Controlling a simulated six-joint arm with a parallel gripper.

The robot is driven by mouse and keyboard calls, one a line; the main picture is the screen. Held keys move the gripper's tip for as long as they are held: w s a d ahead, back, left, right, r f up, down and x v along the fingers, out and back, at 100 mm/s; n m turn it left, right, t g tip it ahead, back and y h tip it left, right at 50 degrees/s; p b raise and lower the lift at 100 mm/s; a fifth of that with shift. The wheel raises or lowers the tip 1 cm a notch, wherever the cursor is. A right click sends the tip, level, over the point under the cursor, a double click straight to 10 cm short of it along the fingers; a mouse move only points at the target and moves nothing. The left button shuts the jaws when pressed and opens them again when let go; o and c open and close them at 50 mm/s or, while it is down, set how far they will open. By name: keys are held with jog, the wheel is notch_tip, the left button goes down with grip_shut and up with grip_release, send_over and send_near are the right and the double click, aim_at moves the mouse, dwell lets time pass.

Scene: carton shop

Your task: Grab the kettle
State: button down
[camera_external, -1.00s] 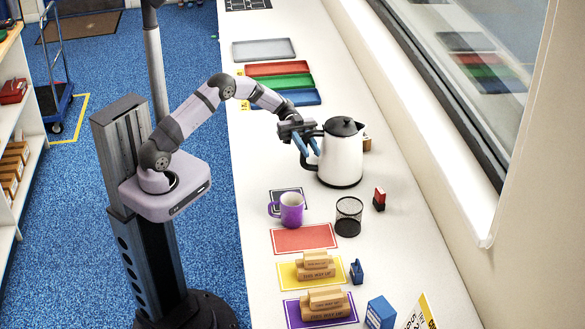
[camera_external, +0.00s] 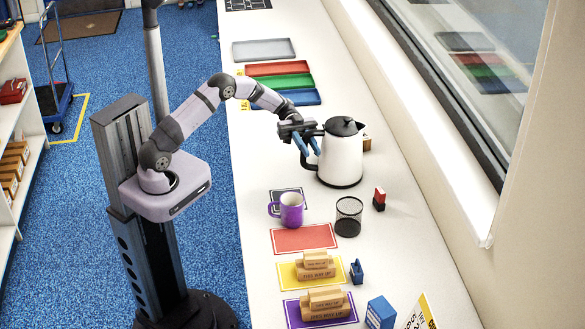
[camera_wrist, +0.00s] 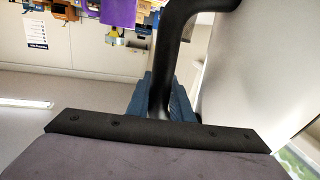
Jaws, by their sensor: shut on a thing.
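The white kettle (camera_external: 341,155) with a black lid, black base ring and black handle stands upright on the white counter. My gripper (camera_external: 304,145), with blue fingers, is at the kettle's left side, shut on its black handle. In the wrist view the black handle (camera_wrist: 170,60) runs down between the blue fingers of my gripper (camera_wrist: 160,100). The kettle's white body (camera_wrist: 250,70) fills the right of that view. The lower part of the handle is hidden behind the wrist's dark bar.
A purple mug (camera_external: 291,209) and a black mesh cup (camera_external: 348,217) stand in front of the kettle. A red and black stamp (camera_external: 379,199) is to the right. Coloured trays (camera_external: 280,83) lie behind. The window wall borders the counter's right side.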

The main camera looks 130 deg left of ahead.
jog(key=shift+r, duration=0.45)
notch_tip(320, 180, up, 9)
jog(key=b, duration=0.2)
dwell(0.7)
jog(key=shift+r, duration=0.2)
